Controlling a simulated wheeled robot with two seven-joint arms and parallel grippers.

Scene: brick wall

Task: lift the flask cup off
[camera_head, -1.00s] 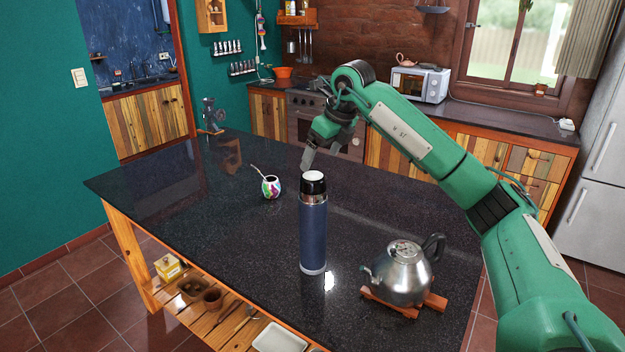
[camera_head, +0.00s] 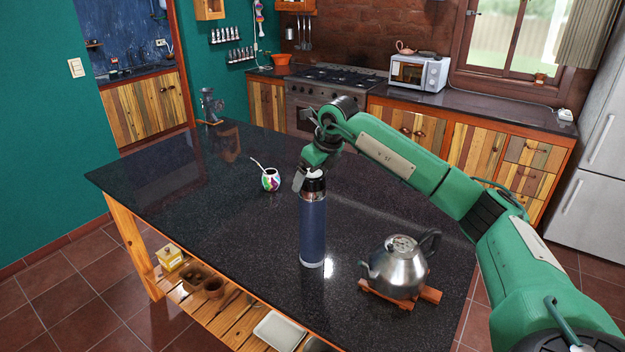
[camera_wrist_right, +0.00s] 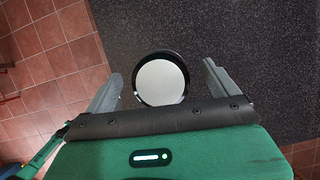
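The flask (camera_head: 313,232) stands upright on the dark table (camera_head: 190,230). It has a blue body, a steel band and a black cup with a pale top. My right gripper (camera_head: 303,178) is at the height of the cup, reaching down over it from behind. In the right wrist view the round cup top (camera_wrist_right: 161,82) sits between the two fingers of the right gripper (camera_wrist_right: 162,85). The fingers are spread, with a visible gap on each side. My left gripper is not in view.
A steel kettle (camera_head: 397,264) stands on a wooden trivet (camera_head: 431,294) to the right of the flask. A colourful mate cup (camera_head: 270,181) with a metal straw is to the left. A dark metal grinder (camera_head: 210,106) stands at the far left corner. The table's left side is clear.

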